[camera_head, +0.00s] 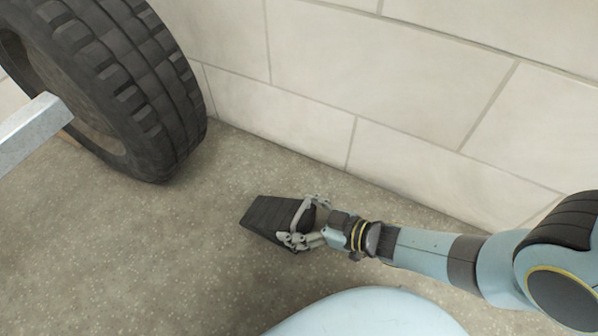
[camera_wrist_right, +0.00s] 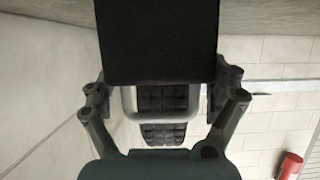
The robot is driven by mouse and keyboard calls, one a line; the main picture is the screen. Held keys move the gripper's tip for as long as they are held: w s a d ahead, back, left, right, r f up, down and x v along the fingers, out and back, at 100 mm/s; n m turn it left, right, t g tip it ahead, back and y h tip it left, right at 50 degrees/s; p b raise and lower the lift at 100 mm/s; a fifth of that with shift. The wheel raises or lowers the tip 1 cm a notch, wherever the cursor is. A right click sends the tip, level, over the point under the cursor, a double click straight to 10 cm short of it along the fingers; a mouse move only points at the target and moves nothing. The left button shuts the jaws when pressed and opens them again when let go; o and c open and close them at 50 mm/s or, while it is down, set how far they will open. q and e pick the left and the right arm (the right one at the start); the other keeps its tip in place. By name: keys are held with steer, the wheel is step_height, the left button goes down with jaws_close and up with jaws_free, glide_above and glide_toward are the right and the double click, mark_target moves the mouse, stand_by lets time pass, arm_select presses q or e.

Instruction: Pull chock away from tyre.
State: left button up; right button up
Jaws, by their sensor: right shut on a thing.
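The black wedge-shaped chock (camera_head: 266,215) is on or just above the grey floor, apart from the tyre. The black treaded tyre (camera_head: 140,85) stands at the upper left, with a clear gap between it and the chock. My right gripper (camera_head: 299,221) is shut on the chock, its fingers on either side of the chock's right end. In the right wrist view the chock (camera_wrist_right: 162,45) fills the top middle, and the tyre (camera_wrist_right: 163,102) shows beyond a pale handle-like bar (camera_wrist_right: 128,105). My left gripper is not in view.
A pale block wall (camera_head: 400,90) runs behind the tyre and along the right arm. A grey metal bar (camera_head: 32,130) reaches toward the wheel from the left. A red cylinder (camera_wrist_right: 290,166) shows in the right wrist view. The floor (camera_head: 150,260) left of the chock is clear.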

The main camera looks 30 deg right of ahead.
steer(key=shift+s, duration=0.15)
steer(key=o, duration=1.3)
steer(key=shift+o, duration=0.5)
steer(key=v, duration=1.2)
